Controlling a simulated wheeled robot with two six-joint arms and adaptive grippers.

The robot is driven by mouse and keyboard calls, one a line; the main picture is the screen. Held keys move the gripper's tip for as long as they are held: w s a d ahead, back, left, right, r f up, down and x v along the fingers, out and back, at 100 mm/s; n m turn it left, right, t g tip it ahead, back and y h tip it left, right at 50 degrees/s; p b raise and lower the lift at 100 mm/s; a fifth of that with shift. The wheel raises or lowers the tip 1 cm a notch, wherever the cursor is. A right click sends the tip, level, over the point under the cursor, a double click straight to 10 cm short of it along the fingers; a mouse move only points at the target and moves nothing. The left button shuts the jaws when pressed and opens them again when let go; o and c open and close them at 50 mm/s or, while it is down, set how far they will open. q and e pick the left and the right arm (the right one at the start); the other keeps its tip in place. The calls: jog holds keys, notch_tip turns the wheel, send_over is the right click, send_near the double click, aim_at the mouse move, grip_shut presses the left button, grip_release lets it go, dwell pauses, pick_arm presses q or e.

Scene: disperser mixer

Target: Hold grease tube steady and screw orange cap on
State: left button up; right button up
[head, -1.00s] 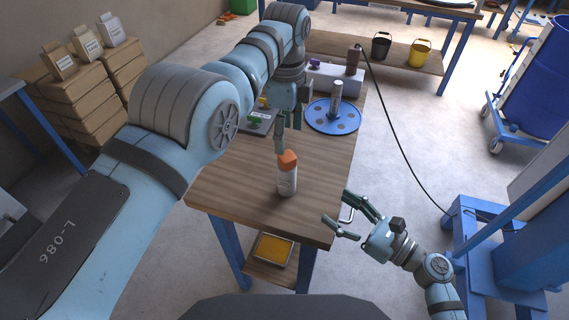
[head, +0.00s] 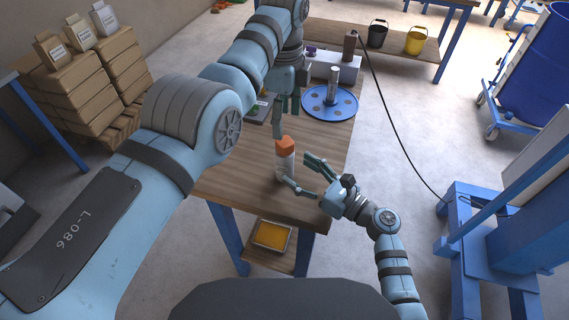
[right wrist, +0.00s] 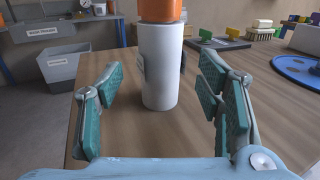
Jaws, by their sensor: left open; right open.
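The white grease tube (head: 286,168) stands upright on the wooden table near its front edge. The orange cap (head: 285,145) sits on its top; whether it is threaded on cannot be told. In the right wrist view the tube (right wrist: 160,68) stands ahead between my open fingers, with the cap (right wrist: 160,10) cut off by the top edge. My right gripper (head: 297,171) is open and low beside the tube, its fingers pointing at it, apparently not touching. My left gripper (head: 286,118) is open, pointing down just above and behind the cap, and holds nothing visible.
A blue disc (head: 318,108) with a grey cylinder (head: 332,85) stands behind on the table. A dark tray with small coloured pieces (right wrist: 222,42) lies further back. The wood around the tube is clear. A blue stand (head: 480,240) is to the right.

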aim_at(292, 166)
jog(key=x, duration=0.4)
jog(key=shift+w+a, duration=0.1)
grip_shut()
